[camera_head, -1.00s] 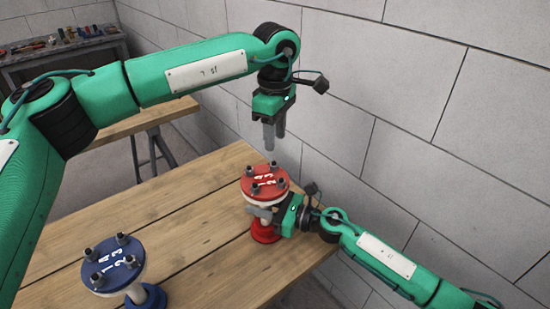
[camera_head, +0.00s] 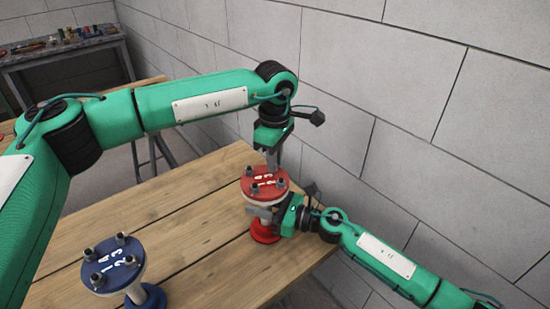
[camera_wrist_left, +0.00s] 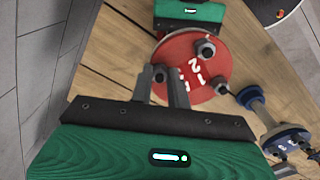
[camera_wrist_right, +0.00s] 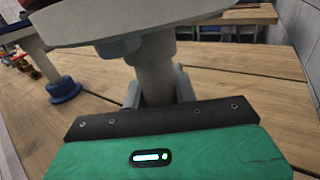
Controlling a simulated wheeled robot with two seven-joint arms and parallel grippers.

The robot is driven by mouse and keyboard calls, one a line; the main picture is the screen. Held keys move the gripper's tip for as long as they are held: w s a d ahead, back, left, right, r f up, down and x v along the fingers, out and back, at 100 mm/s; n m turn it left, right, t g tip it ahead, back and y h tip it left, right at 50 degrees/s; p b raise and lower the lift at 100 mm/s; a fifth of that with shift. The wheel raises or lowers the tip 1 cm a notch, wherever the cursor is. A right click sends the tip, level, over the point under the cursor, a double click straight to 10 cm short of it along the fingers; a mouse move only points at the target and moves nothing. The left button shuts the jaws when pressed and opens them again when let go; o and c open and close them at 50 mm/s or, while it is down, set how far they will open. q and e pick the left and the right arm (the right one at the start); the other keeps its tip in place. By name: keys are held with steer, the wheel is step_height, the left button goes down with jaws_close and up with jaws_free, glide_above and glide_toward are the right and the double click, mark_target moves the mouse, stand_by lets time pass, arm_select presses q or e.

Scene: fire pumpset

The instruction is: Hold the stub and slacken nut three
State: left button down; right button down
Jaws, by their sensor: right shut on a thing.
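The red flange (camera_head: 264,193) carries several nuts and painted numbers and tops a pale stub (camera_wrist_right: 155,75) on a red base (camera_head: 265,235). My right gripper (camera_head: 262,211) is shut on the stub below the flange; the right wrist view shows the stub between its fingers, with the flange's underside (camera_wrist_right: 150,25) above. My left gripper (camera_head: 272,164) points down at the flange's far side. In the left wrist view its fingers (camera_wrist_left: 163,85) stand apart, with a nut (camera_wrist_left: 157,74) showing between their tips. I cannot tell whether they touch it. The number by this nut is partly hidden.
A blue flange (camera_head: 113,263) with several numbered nuts stands on a blue base (camera_head: 148,298) at the front left of the wooden table (camera_head: 190,225). A block wall (camera_head: 430,120) rises close behind and right of the table. A bench with small items is at the back left.

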arm_select(q)
steer(key=shift+n, duration=0.4)
steer(key=n, duration=0.4)
steer(key=shift+d+n, duration=0.1)
steer(key=shift+n, duration=0.3)
steer(key=n, duration=0.5)
steer(key=shift+w, duration=0.15)
steer(key=n, duration=0.5)
steer(key=shift+w+n, duration=0.1)
steer(key=shift+n, duration=0.3)
steer(key=shift+w+a+n, duration=0.1)
steer(key=shift+a+n, duration=0.1)
steer(key=shift+n, duration=2)
steer(key=c, duration=1.3)
jaws_free()
steer(key=shift+c, duration=0.2)
